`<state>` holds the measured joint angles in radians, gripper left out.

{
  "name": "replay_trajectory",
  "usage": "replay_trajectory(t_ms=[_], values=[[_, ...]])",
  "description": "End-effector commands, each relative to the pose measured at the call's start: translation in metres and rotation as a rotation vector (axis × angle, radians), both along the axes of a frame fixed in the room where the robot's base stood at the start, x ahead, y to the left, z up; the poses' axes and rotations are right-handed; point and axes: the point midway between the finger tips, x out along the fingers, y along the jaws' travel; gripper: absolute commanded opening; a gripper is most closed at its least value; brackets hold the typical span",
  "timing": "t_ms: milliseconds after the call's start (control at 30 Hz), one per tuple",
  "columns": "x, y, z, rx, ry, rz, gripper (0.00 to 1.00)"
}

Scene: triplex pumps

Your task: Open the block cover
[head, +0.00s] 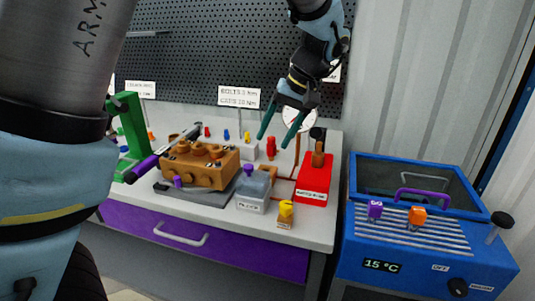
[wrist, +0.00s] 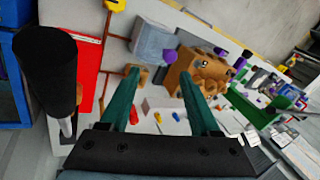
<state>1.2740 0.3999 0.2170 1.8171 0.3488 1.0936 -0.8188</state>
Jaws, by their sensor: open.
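The orange-brown pump block (head: 205,176) sits on a dark grey base plate (head: 193,195) on the bench; it also shows in the wrist view (wrist: 204,76). Rounded bosses stand on its top, and a small purple knob (head: 178,181) is at its front. I cannot tell which part is its cover. My gripper (head: 277,138) is open and empty, hanging above the back of the bench, right of the block in the head view. In the wrist view my gripper's two green fingers (wrist: 158,62) are apart, with the block beyond the right finger. Nothing is between them.
A grey box (head: 252,193) with a purple knob stands right of the block. A red box (head: 313,185) with a dark upright tool is beside it. A green press (head: 129,135) stands left. A blue bath (head: 430,255) is right of the bench. A pegboard (head: 220,55) backs the bench.

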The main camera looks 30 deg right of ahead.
Motion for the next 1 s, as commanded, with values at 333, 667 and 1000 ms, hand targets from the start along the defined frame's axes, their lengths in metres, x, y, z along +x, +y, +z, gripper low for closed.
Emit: replay_trajectory(t_ms=[333, 667, 1000], values=[[-0.01, -0.01, 0.03, 0.0, 0.0, -0.001, 0.63], [-0.009, -0.009, 0.03, 0.0, 0.0, -0.001, 0.63], [0.012, 0.025, 0.018, -0.021, 0.048, 0.029, 0.63]])
